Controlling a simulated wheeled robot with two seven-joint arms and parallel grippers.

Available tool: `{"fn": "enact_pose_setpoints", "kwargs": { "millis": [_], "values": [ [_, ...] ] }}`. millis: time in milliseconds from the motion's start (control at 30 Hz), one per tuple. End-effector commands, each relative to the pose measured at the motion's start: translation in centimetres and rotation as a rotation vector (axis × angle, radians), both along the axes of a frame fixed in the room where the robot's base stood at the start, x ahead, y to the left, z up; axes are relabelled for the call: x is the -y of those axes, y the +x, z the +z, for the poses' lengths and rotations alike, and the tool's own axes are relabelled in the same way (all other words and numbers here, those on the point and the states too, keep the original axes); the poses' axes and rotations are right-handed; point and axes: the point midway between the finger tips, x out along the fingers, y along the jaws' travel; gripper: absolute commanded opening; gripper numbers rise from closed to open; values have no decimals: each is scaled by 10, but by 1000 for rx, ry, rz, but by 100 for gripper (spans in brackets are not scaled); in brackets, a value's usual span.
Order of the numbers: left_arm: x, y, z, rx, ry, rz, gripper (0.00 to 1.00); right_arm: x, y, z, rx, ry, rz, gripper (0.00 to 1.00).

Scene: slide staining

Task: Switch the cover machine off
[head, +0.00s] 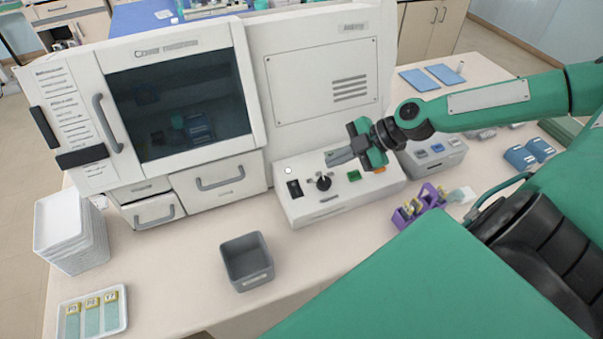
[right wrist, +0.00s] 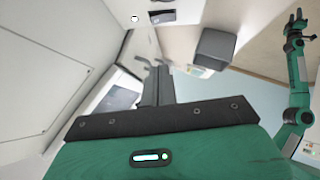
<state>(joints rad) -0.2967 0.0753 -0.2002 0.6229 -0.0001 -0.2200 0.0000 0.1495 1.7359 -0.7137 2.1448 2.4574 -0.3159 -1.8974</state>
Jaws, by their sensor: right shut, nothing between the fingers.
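The cover machine (head: 190,110) is a large white cabinet with a dark window. Its low control panel (head: 300,210) juts out at the front right, with a black rocker switch (head: 293,188), a round black knob (head: 323,182), a green button (head: 354,175) and a small white light (head: 288,170). My right gripper (head: 330,158) is shut and empty, above the panel behind the knob, apart from the switch. In the right wrist view its fingers (right wrist: 155,85) are together, and the switch (right wrist: 162,16) shows beyond them. My left gripper (right wrist: 296,20) appears small there, its fingers seemingly apart.
A grey bin (head: 248,262) stands in front of the panel. Stacked white trays (head: 70,232) and a slide tray (head: 94,312) are at left. A purple rack (head: 418,207) and a grey box (head: 432,158) stand right of the panel, near my right arm.

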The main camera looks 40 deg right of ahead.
Motion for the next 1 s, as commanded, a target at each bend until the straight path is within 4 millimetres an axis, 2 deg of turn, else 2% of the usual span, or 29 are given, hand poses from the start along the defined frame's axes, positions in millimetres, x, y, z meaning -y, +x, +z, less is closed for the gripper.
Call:
{"fn": "enact_pose_setpoints", "kwargs": {
  "millis": [333, 1000],
  "values": [
    [-5, -5, -9, -7, 6, -2, 36, -13, 9, -16, -2, 2, -1, 0],
    [-5, -5, -70, -7, 6, -2, 36, -43, 33, -48, 4, 6, 0, 0]
  ]
}}
